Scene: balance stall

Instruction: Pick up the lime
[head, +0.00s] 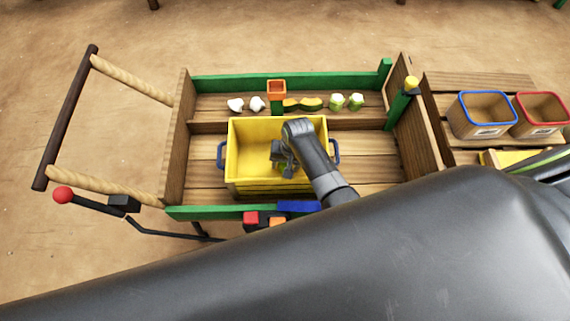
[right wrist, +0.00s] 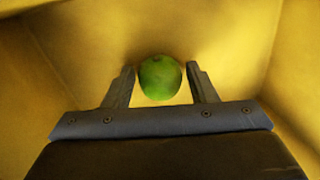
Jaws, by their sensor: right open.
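The green lime (right wrist: 160,77) lies inside the yellow crate (head: 247,133), seen in the right wrist view between the fingers of my right gripper (right wrist: 160,84). The fingers stand on either side of it, with a small gap showing at each side. My left gripper is not in view.
The crate stands in a wooden cart with green rails (head: 222,83). Blue-rimmed (head: 465,122) and red-rimmed (head: 523,125) bins stand at the right.

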